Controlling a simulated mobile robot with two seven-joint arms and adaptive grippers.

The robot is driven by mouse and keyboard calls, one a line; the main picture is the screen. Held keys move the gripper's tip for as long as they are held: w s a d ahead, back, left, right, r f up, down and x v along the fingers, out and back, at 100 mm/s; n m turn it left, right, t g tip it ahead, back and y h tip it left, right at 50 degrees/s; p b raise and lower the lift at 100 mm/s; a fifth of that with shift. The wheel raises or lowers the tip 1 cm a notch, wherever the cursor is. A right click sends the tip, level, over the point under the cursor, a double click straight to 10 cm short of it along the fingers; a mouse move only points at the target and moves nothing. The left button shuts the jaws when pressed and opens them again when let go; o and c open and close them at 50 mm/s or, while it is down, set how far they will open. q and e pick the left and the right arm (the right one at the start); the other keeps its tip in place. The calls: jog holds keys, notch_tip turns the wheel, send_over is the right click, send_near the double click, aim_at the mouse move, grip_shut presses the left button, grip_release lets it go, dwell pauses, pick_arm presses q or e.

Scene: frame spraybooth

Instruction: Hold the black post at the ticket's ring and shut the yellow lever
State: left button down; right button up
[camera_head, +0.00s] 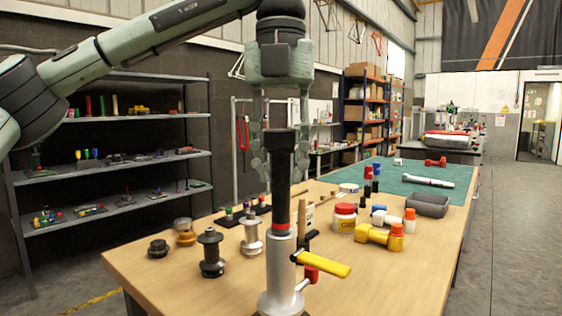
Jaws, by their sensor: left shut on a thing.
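The black post (280,195) stands upright in a silver clamp column (280,272) at the front of the table. A red ring (280,229) shows on it just above the column's mouth. My left gripper (281,165) comes down from above and is shut on the post's upper part, one finger on each side. The yellow lever (325,264) sticks out to the right from the column's collar, clear of its side. A pale card (309,212) with dark marks shows partly behind the post; I cannot tell if it is the ticket. My right gripper is not in view.
Dark and silver spools (211,252) stand left of the column. A red and white jar (344,217), yellow fittings (380,237) and a grey tray (428,205) stand to the right. The table's front right is bare. A shelf rack (115,160) stands behind at left.

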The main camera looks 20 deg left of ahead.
aim_at(281, 129)
pick_arm(q)
jog(key=shift+r, duration=1.9)
dwell(1.2)
dwell(0.5)
